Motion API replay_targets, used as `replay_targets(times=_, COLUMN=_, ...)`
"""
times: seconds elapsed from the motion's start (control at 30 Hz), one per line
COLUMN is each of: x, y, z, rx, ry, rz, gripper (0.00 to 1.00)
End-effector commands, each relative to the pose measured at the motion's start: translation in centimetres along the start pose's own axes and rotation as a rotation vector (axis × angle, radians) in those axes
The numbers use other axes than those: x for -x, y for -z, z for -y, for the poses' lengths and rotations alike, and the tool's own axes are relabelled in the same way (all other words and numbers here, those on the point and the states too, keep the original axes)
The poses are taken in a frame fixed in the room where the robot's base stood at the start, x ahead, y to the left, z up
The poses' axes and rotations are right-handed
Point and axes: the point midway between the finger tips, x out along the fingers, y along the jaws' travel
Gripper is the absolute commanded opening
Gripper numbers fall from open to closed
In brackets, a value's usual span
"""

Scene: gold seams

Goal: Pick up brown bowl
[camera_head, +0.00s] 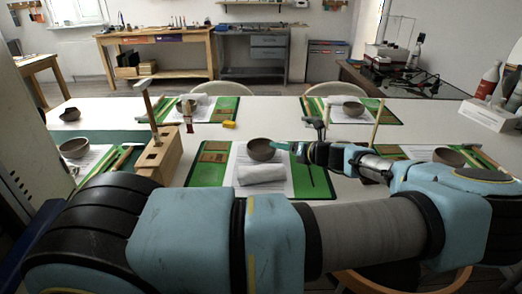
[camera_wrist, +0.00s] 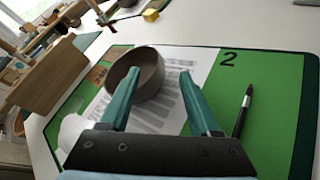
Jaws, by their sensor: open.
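A brown bowl (camera_head: 261,150) stands upright on a green mat (camera_head: 208,176) with a white printed sheet, near the middle of the head view. In the wrist view this bowl (camera_wrist: 150,68) lies just ahead of my gripper (camera_wrist: 159,72), whose two teal fingers are spread apart and empty. The left fingertip overlaps the bowl's front in the picture; I cannot tell whether it touches. The right fingertip is to the right of the bowl. In the head view my gripper (camera_head: 279,146) is at the bowl's right side, its fingers partly overlapping each other.
Similar brown bowls stand on other mats, one at the right (camera_head: 448,157) and one at the left (camera_head: 74,148). A wooden block (camera_head: 158,158) with an upright tool is left of the mat. A rolled white cloth (camera_head: 261,175) and a black pen (camera_wrist: 243,108) lie near the bowl.

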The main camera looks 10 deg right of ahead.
Motion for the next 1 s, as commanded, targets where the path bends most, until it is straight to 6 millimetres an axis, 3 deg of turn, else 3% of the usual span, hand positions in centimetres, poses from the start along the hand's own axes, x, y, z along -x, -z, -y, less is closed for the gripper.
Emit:
replay_targets(times=0.3, x=-4.3, y=0.0, z=-0.5, rx=-0.002, ry=-0.002, rz=0.0, gripper=0.63)
replay_targets(times=0.6, x=-4.8, y=0.1, z=-0.4, rx=-0.001, ry=0.0, rz=0.0, gripper=0.63)
replay_targets(times=1.0, x=-4.8, y=0.1, z=-0.4, rx=-0.001, ry=0.0, rz=0.0, gripper=0.19)
